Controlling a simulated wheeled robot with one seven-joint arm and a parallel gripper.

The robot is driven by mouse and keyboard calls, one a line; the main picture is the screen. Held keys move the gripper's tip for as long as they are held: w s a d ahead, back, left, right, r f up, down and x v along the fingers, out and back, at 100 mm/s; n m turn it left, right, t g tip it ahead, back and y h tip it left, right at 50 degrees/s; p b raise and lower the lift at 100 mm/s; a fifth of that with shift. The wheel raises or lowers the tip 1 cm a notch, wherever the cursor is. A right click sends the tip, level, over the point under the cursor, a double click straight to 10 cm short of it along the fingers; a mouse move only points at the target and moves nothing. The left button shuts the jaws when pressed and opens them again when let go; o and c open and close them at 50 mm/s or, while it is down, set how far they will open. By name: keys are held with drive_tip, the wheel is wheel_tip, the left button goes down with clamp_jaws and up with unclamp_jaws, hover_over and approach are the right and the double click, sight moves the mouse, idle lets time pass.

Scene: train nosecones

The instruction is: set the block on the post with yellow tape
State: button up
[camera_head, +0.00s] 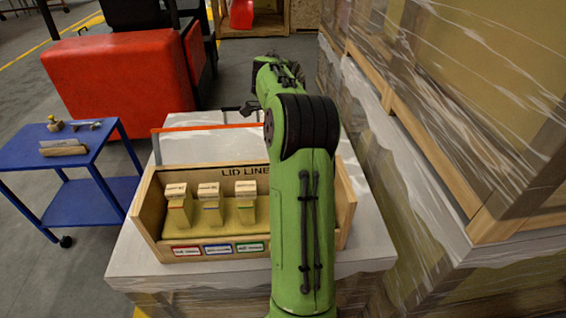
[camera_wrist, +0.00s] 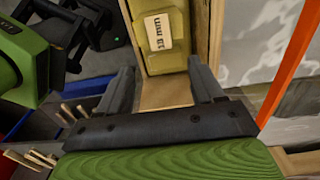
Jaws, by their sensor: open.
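A wooden box (camera_head: 142,216) lettered "LID LINE" stands on the wrapped pallet. Three pale-topped blocks, left (camera_head: 176,189), middle (camera_head: 208,189) and right (camera_head: 246,187), sit in a row in it, with bands of red, blue and green below them. No yellow-taped post shows; my arm covers the box's right part. In the wrist view my gripper (camera_wrist: 163,88) is open. Nothing is held between its fingers.
An orange-red bar (camera_head: 205,128) runs behind the box. A blue cart (camera_head: 85,150) with small items stands at left, near a red machine (camera_head: 115,85). Tall wrapped crates (camera_head: 470,110) close off the right side. In the wrist view, several wooden pegs (camera_wrist: 75,112) lie at left.

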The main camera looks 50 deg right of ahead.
drive_tip(key=shift+a+r, duration=0.1)
drive_tip(key=shift+r, duration=0.55)
drive_tip(key=a+r+n+t+h, duration=0.1)
drive_tip(key=a+r+n, duration=0.2)
drive_tip(key=a+n, duration=0.3)
drive_tip(key=s+a+r+n+h, duration=0.1)
drive_tip(key=a+r+n, duration=0.25)
drive_tip(key=a, duration=0.55)
drive_tip(key=a+r+n+t+h, duration=0.1)
drive_tip(key=a+r+n, duration=0.1)
drive_tip(key=a+n, duration=0.45)
drive_tip(key=s+a+f+n+t+y, duration=0.3)
drive_tip(key=s+a+f+n, duration=0.1)
drive_tip(key=s+a+n, duration=0.7)
drive_tip(key=shift+s+a+n+t, duration=0.2)
drive_tip(key=shift+a+n+t, duration=0.15)
drive_tip(key=shift+a, duration=0.75)
drive_tip(key=shift+d+r, duration=0.1)
drive_tip(key=shift+r, duration=0.05)
